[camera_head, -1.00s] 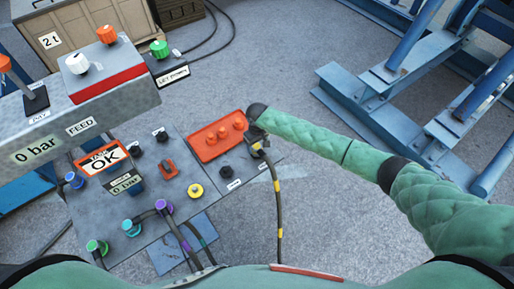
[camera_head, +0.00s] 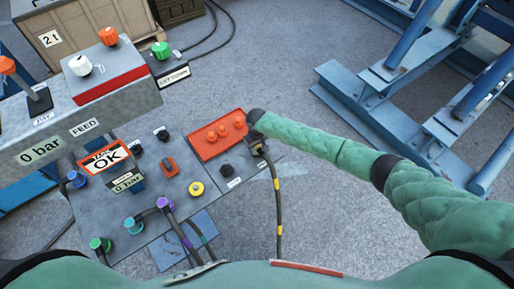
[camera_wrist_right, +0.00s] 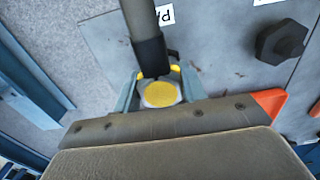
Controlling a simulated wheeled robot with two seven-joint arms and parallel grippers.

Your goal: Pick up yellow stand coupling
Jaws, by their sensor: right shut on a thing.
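My right gripper (camera_head: 258,147) is at the right edge of the grey panel, just right of the orange plate. In the right wrist view my right gripper (camera_wrist_right: 158,92) is shut on the yellow stand coupling (camera_wrist_right: 160,94), a round fitting with a yellow face, with a finger on each side. A dark hose runs up from the coupling in that view. In the head view the hose (camera_head: 277,200) has yellow bands and hangs from the gripper toward my body. The arm and gripper mostly hide the coupling there. My left gripper is not in view.
The grey panel (camera_head: 232,196) carries a yellow-ringed port (camera_head: 196,188), an orange plate (camera_head: 206,145) with orange caps, and purple, teal and green hose couplings. A control box with gauges stands at left. Blue steel frames (camera_head: 360,110) stand at right, with open floor between.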

